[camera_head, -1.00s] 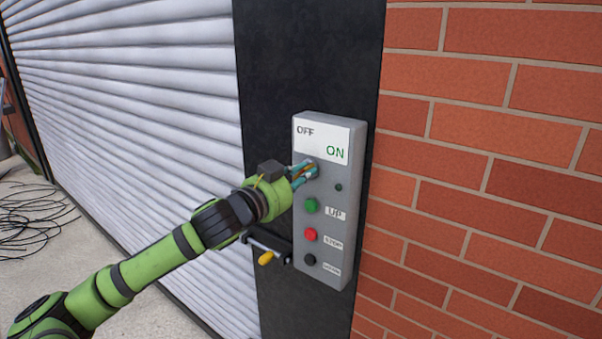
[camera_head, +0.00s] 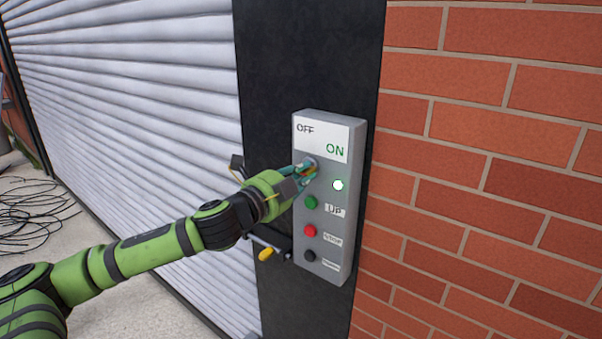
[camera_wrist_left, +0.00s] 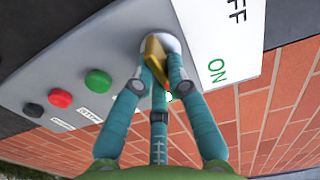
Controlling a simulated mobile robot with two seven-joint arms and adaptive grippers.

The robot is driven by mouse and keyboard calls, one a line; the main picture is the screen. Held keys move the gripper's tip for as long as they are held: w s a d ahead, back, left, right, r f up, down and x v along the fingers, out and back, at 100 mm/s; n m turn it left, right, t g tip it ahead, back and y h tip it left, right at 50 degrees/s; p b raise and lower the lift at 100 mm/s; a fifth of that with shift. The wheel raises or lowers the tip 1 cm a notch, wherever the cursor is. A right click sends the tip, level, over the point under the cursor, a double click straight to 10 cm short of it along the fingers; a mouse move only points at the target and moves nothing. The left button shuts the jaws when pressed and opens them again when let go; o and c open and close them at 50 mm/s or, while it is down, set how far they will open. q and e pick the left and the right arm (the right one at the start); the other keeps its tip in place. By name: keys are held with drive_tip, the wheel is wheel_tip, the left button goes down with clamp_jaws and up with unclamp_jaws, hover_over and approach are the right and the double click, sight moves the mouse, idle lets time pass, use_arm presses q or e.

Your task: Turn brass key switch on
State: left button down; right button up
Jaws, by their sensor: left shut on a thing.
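The brass key (camera_wrist_left: 153,48) sits in its round switch on the grey control box (camera_head: 325,265), below the OFF and ON label (camera_head: 312,142). My left gripper (camera_head: 306,170) is shut on the key, its teal fingers around it in the left wrist view (camera_wrist_left: 160,75). The fingers hide much of the key in the head view. The indicator lamp (camera_head: 338,185) to the right below the switch glows bright white-green. My right gripper is not in view.
Green UP (camera_head: 311,202), red (camera_head: 310,230) and black (camera_head: 310,256) buttons run down the box below my fingers. A crank with a yellow handle (camera_head: 265,254) is just left of the box. A roller shutter (camera_head: 140,80) and brick wall (camera_head: 490,150) flank the dark post.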

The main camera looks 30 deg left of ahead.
use_arm(q)
drive_tip(key=shift+m, duration=0.4)
drive_tip(key=c, duration=1.2)
unclamp_jaws()
drive_tip(key=s, duration=0.7)
drive_tip(key=shift+s+a, duration=0.25)
